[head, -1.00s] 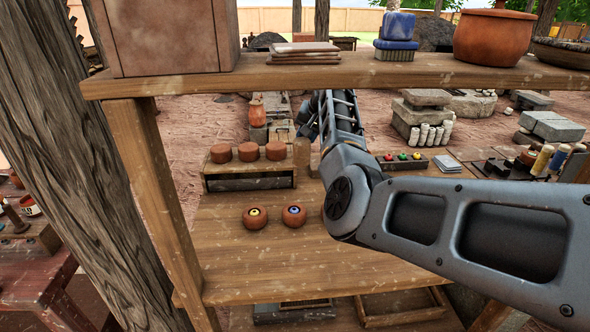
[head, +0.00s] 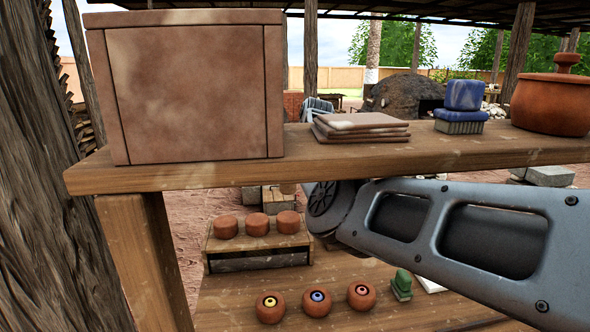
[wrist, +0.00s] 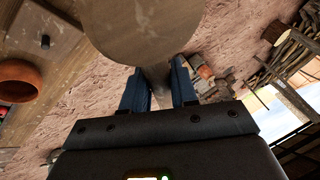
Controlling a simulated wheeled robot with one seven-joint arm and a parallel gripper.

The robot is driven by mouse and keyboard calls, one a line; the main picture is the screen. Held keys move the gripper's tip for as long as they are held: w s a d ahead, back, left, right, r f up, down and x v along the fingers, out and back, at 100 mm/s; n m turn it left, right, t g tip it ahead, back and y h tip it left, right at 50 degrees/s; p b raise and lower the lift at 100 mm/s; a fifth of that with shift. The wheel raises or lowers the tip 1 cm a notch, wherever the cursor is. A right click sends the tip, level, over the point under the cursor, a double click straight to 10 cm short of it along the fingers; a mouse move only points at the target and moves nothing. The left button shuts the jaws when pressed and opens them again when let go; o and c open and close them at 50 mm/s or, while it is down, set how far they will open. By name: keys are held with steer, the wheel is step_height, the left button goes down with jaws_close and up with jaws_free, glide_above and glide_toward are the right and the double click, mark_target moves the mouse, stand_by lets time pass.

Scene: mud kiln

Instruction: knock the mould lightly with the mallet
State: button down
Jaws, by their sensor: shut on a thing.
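A large brown box-shaped block with vertical seams (head: 195,90), which looks like the mould, stands upright at the left of the upper shelf. In the wrist view my gripper (wrist: 157,75) is shut on the shaft of a tool, which seems to be the mallet. Its wide, round brown head (wrist: 140,25) fills the top middle of that view, beyond the blue fingers. The gripper and mallet do not show in the head view; only my arm shows, below and behind the shelf. The mould is not recognisable in the wrist view, so contact cannot be seen.
The upper shelf (head: 400,150) also holds stacked tiles (head: 360,127), a blue block on a brush-like base (head: 460,107) and a lidded clay pot (head: 557,100). Below are several small pots and a rack (head: 257,245). A shelf post and tree trunk stand left.

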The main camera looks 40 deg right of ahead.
stand_by(0.3)
step_height(320, 180, down, 5)
steer(key=b, duration=0.4)
steer(key=shift+p, duration=0.35)
stand_by(0.7)
stand_by(0.4)
steer(key=shift+p, duration=0.75)
stand_by(0.6)
